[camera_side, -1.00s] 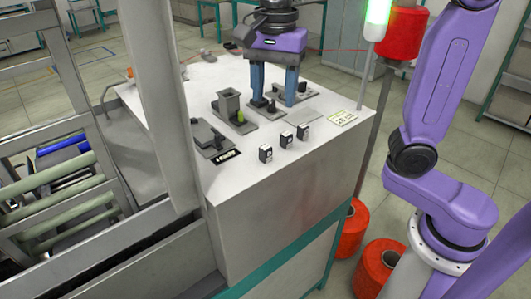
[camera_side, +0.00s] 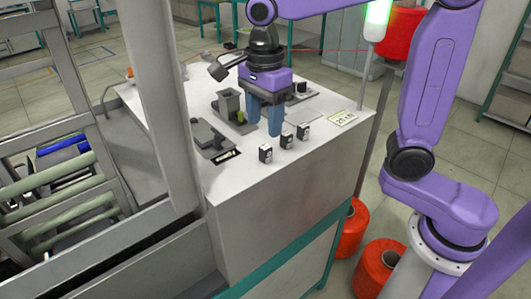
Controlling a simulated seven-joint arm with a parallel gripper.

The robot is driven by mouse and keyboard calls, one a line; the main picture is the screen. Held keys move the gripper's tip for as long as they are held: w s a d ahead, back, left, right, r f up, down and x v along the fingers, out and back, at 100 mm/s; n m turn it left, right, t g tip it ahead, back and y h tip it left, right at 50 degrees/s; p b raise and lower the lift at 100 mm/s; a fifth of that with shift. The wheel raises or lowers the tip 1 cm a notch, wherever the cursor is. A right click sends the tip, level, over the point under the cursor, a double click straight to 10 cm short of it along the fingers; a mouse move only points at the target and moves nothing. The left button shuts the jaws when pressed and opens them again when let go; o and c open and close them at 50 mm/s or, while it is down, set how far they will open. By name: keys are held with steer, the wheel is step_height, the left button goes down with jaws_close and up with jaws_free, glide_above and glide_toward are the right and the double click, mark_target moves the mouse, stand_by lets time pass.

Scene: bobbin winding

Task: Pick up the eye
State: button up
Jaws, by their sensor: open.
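My gripper (camera_side: 264,127) is over the white worktop (camera_side: 230,183), pointing down, with its two blue fingers apart and nothing visible between them. Its tips are low, close behind the row of small dark blocks with pale faces. These are a left block (camera_side: 265,154), a middle block (camera_side: 287,140) and a right block (camera_side: 303,131) along the front edge. I cannot tell for certain which thing is the eye. The fingers hide part of the worktop behind the row.
A grey fixture with an upright block (camera_side: 229,104) and a green piece (camera_side: 240,117) stands left of the fingers. A low dark fixture (camera_side: 208,138) lies further left. A label plate (camera_side: 342,118) is at the right edge, near a pole with a lit green lamp (camera_side: 377,18).

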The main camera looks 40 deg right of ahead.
mark_target(265, 147)
steer(key=shift+d+f, duration=0.1)
steer(key=shift+f, duration=3.85)
jaws_close()
